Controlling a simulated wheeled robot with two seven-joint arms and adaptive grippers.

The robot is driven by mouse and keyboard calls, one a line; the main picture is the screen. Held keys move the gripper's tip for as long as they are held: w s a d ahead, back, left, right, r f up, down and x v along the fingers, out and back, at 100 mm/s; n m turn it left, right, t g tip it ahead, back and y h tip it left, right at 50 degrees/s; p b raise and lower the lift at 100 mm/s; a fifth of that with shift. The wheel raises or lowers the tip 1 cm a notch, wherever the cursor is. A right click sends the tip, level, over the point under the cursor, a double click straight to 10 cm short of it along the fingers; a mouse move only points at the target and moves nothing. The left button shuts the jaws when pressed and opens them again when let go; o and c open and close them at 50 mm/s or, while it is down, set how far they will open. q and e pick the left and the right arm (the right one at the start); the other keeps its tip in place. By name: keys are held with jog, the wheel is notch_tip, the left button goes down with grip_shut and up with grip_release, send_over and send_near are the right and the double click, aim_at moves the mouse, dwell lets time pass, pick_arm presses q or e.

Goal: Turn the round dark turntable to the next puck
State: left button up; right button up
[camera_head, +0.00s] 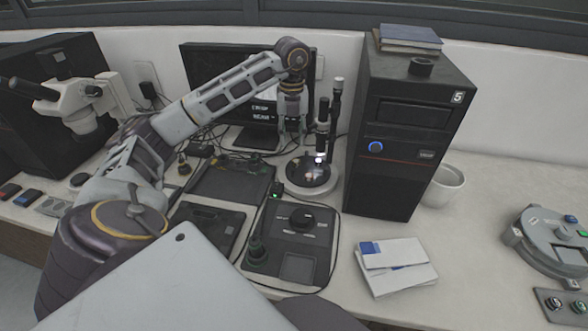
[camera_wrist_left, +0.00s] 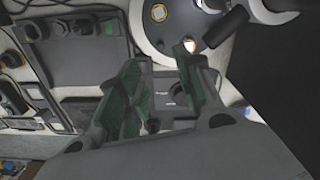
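The round dark turntable (camera_head: 322,178) sits in a pale round base under the upright lamp or scope column, right of the monitor. A bright light falls on it, and small pucks show on it. In the left wrist view the turntable (camera_wrist_left: 175,25) is at the top, cut off by the frame edge. A yellowish puck (camera_wrist_left: 158,12) and a brightly lit puck (camera_wrist_left: 192,46) lie on it. My left gripper (camera_head: 292,138) hangs fingers down just left of and above the turntable. In the wrist view its green-padded fingers (camera_wrist_left: 157,58) stand apart with nothing between them. My right gripper is out of view.
A black tower (camera_head: 395,150) stands close right of the turntable. The slim black column (camera_head: 322,115) rises beside it, with the monitor (camera_head: 205,62) behind. A dark control box (camera_head: 290,240) and a black tray (camera_head: 225,180) lie in front. Cables run between them.

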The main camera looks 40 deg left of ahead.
aim_at(308, 167)
pick_arm(q)
jog(key=shift+f, duration=6.95)
grip_shut()
